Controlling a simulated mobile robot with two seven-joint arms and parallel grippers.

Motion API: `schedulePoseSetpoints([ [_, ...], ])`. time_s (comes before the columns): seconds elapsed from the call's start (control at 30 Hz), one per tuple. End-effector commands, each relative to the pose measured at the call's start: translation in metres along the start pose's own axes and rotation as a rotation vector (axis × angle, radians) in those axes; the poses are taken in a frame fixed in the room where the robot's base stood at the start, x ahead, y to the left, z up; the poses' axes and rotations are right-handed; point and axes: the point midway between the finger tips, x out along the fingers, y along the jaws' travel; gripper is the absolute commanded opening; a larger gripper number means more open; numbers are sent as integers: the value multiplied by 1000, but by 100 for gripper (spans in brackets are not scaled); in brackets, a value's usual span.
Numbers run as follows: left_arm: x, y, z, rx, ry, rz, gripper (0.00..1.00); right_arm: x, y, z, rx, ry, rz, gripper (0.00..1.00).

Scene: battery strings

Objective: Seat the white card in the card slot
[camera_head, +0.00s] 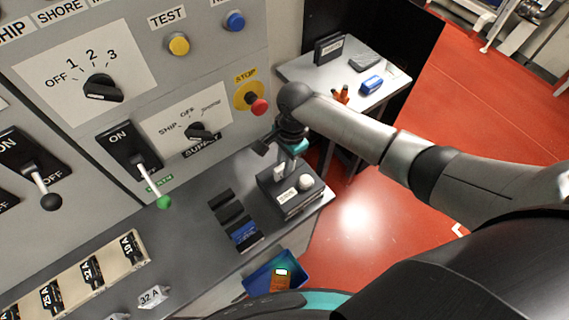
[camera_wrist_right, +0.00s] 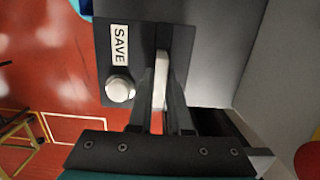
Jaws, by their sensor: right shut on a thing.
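The card slot is on a dark box (camera_head: 290,202) with a SAVE label and a round white button, at the right end of the grey counter. The box's top also shows in the right wrist view (camera_wrist_right: 112,75). My right gripper (camera_head: 288,165) is over the box, pointing down at it. In the right wrist view my right gripper (camera_wrist_right: 160,112) is shut on the white card (camera_wrist_right: 161,75), seen as a thin pale edge in line with the slot. My left gripper is not in view.
A panel (camera_head: 135,60) with switches and knobs stands behind the counter (camera_head: 185,240). Dark and blue blocks (camera_head: 235,220) sit left of the box. A blue bin (camera_head: 262,275) is below the counter edge. A small side table (camera_head: 320,72) with several items stands beyond my arm.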

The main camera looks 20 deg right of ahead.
Motion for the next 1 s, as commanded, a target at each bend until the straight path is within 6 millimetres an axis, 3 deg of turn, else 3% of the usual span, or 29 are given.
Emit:
schedulePoseSetpoints([
  [0.33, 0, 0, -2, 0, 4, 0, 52, 3, 0, 0, 1, -1, -1, 0],
  [0.37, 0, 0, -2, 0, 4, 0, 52, 3, 0, 0, 0, -1, -1, 18],
  [0.63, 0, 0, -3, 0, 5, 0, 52, 3, 0, 0, 0, 0, -1, 47],
  [1.0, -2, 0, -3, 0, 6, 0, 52, -7, -1, 0, -1, 0, -3, 47],
])
